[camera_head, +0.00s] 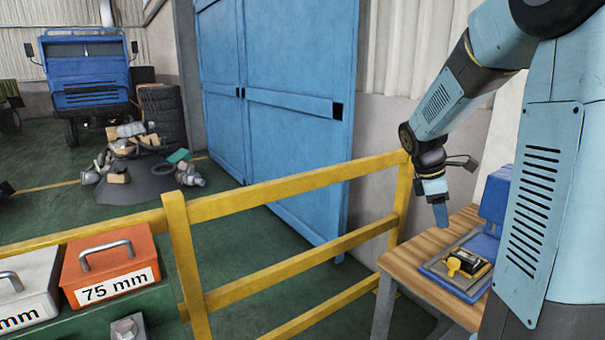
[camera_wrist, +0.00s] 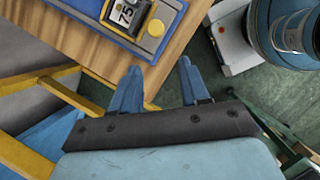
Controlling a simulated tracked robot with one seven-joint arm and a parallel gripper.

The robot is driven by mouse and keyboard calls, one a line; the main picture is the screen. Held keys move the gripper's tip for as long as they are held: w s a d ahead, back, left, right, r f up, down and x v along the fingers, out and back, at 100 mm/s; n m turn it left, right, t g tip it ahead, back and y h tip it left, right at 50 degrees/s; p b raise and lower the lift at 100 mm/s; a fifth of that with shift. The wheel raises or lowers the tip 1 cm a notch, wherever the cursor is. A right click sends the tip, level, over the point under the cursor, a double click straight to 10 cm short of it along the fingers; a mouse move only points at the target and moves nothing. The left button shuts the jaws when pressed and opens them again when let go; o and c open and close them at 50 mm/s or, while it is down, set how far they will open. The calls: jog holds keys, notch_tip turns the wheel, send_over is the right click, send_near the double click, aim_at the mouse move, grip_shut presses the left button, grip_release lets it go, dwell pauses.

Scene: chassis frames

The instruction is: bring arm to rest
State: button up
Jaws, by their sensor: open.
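My gripper (camera_head: 440,212) hangs at the end of my bent blue arm, above the left side of a wooden workbench (camera_head: 403,263) in the head view. In the wrist view its two blue fingers (camera_wrist: 157,88) stand apart with nothing between them, so it is open and empty. Beyond the fingers the wrist view shows the wooden bench top (camera_wrist: 105,50) and its edge.
On the bench is a blue device (camera_head: 440,268) with a yellow-and-black part (camera_head: 465,262); the wrist view shows a "75" display. A yellow railing (camera_head: 290,185) runs left of the bench. An orange "75 mm" box (camera_head: 110,262) sits lower left.

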jog(key=s+a+r+m+t+y, duration=0.1)
jog(key=s+a+r+m+t, duration=0.1)
jog(key=s, duration=0.4)
jog(key=s+a+r+m+t+y, duration=0.1)
jog(key=s+a+r+m+t, duration=0.1)
jog(key=s+a+r+m, duration=0.2)
jog(key=s+a+r+m+t+y, duration=0.2)
jog(key=s+a+r+m, duration=0.1)
jog(key=s+a+m, duration=0.5)
jog(key=shift+s+r, duration=0.25)
jog(key=shift+s, duration=1)
jog(key=shift+a, duration=0.1)
dwell(0.4)
